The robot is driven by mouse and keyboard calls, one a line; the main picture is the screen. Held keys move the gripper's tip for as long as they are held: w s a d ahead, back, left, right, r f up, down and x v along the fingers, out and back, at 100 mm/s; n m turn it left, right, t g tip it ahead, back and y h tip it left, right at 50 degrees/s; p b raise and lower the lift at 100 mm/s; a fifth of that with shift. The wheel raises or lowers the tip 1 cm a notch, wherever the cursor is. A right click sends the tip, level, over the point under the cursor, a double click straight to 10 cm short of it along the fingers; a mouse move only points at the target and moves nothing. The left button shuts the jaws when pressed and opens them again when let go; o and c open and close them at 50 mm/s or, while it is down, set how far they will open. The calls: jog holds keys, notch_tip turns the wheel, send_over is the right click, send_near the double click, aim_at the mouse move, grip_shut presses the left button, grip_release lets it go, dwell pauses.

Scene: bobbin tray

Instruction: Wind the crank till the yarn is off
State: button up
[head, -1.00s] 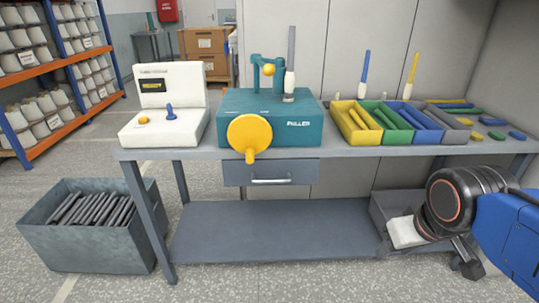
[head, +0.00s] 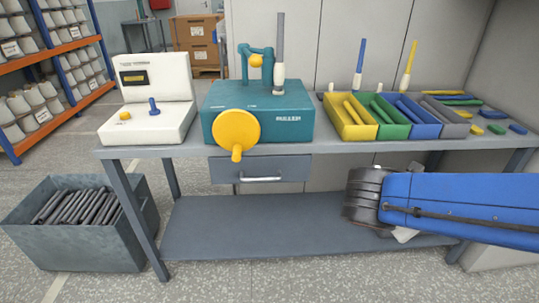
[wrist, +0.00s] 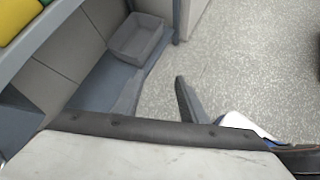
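The teal winding machine (head: 256,108) stands on the bench. Its yellow crank (head: 237,130) is a disc on the front with its knob (head: 237,153) hanging straight down. On top, a tall grey bobbin (head: 280,45) stands upright in a white cup, beside a teal bracket with a yellow ball; I cannot tell how much yarn is on it. My gripper (wrist: 157,92) is low in front of the bench, right of and below the crank, apart from it. In the wrist view its fingers stand apart with nothing between them. In the head view my blue arm mostly hides it.
A white device (head: 150,102) stands left of the machine. A tray with yellow, green, blue and grey compartments (head: 383,128) lies to the right, with loose bobbins beyond. A grey bin (head: 75,240) of dark sticks is on the floor. A grey box (wrist: 136,40) shows in the wrist view.

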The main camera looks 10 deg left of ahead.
jog(key=w+a+r+n+t, duration=0.2)
jog(key=w+a+n+t, duration=0.15)
jog(key=a+n, duration=0.45)
jog(key=n+t+y, duration=0.7)
jog(key=n+y, duration=0.4)
jog(key=n, duration=0.7)
send_near(236, 161)
jog(key=x, duration=1.2)
jog(key=shift+w+a+f, duration=0.1)
jog(key=shift+w, duration=0.15)
grip_shut()
